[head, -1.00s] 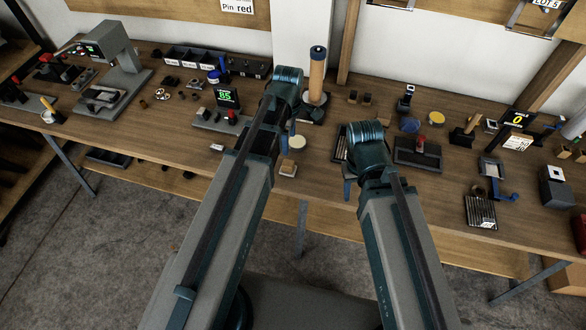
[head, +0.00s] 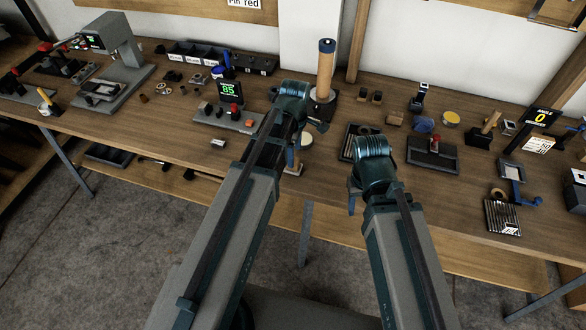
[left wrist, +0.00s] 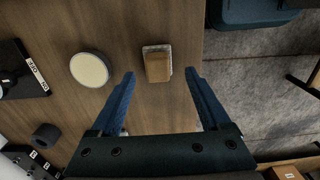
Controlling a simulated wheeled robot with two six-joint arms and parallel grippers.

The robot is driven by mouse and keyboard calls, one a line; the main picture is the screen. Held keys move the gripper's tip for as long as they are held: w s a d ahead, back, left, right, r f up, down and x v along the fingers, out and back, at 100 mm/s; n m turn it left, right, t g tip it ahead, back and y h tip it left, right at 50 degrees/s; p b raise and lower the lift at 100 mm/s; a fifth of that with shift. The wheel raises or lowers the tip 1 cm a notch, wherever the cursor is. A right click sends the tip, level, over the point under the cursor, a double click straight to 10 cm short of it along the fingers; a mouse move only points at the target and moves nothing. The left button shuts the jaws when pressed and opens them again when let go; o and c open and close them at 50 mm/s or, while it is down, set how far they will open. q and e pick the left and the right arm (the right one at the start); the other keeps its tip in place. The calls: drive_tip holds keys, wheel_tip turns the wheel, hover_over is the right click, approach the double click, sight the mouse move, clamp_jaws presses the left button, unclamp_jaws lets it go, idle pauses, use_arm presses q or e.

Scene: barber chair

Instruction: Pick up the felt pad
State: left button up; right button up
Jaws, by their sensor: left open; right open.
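A small tan block on a pale grey, felt-like base (left wrist: 157,63), which looks like the felt pad, lies near the front edge of the wooden bench. My left gripper (left wrist: 160,74) is open, with blue fingers on both sides of the block in the left wrist view. The block shows just beyond the fingertips, and nothing is held. My right gripper (head: 352,200) is only partly seen, open, at the bench front, right of the left one.
A round tin with a cream top (left wrist: 89,69) stands left of the block. A tall wooden post (head: 326,68) stands behind my left gripper. A dark tray with a red-topped item (head: 433,152) lies right of my right arm. The bench edge (left wrist: 203,60) is close by.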

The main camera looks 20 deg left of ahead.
use_arm(q)
drive_tip(key=f+b, duration=0.5)
drive_tip(key=shift+w+a+f, duration=0.15)
drive_tip(key=shift+w+a, duration=0.05)
drive_tip(key=shift+a, duration=0.1)
clamp_jaws()
